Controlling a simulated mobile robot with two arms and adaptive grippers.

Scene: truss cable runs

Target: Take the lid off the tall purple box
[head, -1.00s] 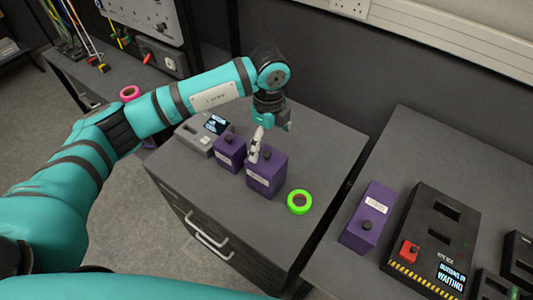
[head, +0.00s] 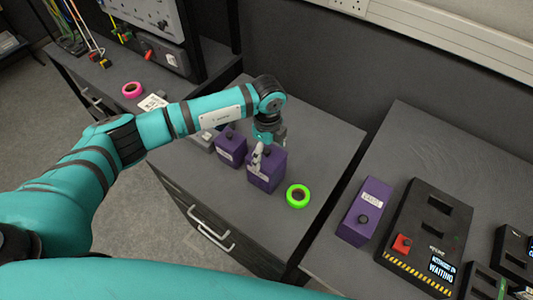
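The tall purple box (head: 264,181) stands upright on the grey drawer cabinet, with a white label on its front and a dark knob on top. My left gripper (head: 264,152) is right over it, pointing down. One pale finger is beside the knob on its left; the far finger is mostly hidden behind the wrist and knob. I cannot tell whether the fingers touch the knob or are shut on it. The lid appears seated on the box. My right gripper is not in view.
A smaller purple box (head: 230,150) stands close left of the tall one. A green tape roll (head: 298,196) lies to the right. A long purple box (head: 365,211) and a black device (head: 426,236) are on the right table. A pink roll (head: 132,89) lies at back left.

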